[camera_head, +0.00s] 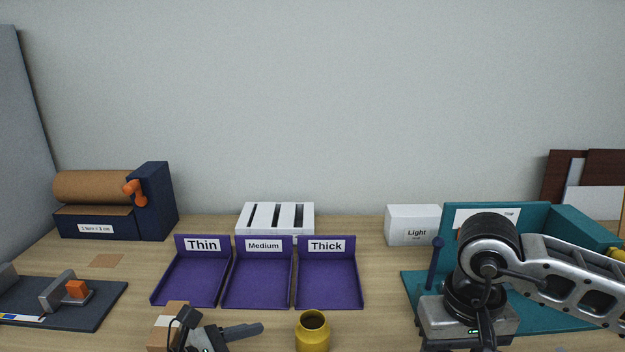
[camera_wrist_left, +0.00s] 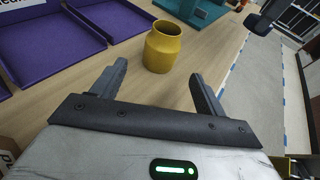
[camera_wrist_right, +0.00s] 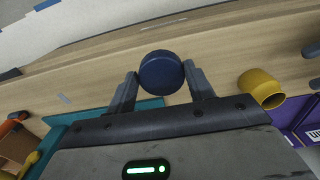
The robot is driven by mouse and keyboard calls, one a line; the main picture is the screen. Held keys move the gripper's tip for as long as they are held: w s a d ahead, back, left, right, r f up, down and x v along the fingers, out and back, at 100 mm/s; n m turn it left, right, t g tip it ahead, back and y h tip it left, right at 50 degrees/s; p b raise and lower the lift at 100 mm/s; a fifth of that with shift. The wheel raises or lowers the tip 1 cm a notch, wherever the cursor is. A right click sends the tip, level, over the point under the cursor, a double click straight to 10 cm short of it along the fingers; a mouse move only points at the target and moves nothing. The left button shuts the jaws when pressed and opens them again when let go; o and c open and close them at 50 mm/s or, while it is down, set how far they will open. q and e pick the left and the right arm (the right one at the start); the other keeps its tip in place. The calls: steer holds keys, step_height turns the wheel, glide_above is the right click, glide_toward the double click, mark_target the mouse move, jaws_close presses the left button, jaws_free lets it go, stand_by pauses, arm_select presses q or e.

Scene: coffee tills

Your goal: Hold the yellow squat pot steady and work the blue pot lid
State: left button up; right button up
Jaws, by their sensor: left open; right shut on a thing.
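The yellow squat pot (camera_head: 312,333) stands upright on the table at the front, and its top looks open. In the left wrist view the pot (camera_wrist_left: 163,48) is just beyond the fingertips of my left gripper (camera_wrist_left: 157,75), which is open and empty. In the head view my left gripper (camera_head: 243,331) is to the left of the pot. The blue pot lid (camera_wrist_right: 161,73) is between the fingers of my right gripper (camera_wrist_right: 165,80), which is shut on it. The pot (camera_wrist_right: 262,90) is beside it, apart from the lid. The lid is hidden in the head view.
Three purple trays, Thin (camera_head: 190,280), Medium (camera_head: 257,285) and Thick (camera_head: 328,290), lie behind the pot. A teal stand (camera_head: 420,290) is at the right. A cardboard box (camera_head: 165,330) is near my left gripper. A dark mat (camera_head: 100,300) with a device lies at the left.

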mark_target(297, 340)
arm_select(q)
steer(key=b+x, duration=0.3)
steer(key=x, duration=0.2)
steer(key=shift+d+f, duration=0.3)
arm_select(e)
step_height(297, 340, down, 4)
steer(key=shift+s+r, duration=0.15)
steer(key=shift+r, duration=0.1)
arm_select(q)
steer(key=shift+w+d+p, duration=0.55)
steer(key=shift+w+d, duration=0.05)
steer(key=shift+d, duration=0.25)
arm_select(e)
steer(key=shift+r, duration=0.65)
arm_select(q)
steer(key=shift+x, duration=0.9)
steer(key=shift+f, duration=0.1)
steer(key=shift+a, duration=0.1)
steer(key=c, duration=1.2)
arm_select(e)
steer(key=w+a+r, duration=0.3)
steer(key=w+a, duration=0.2)
steer(key=a, duration=0.4)
steer(key=w+a+r+m, duration=0.1)
steer(key=w+a+r, duration=0.3)
steer(key=a, duration=0.6)
steer(key=shift+w+m, duration=0.3)
steer(key=shift+w, duration=0.95)
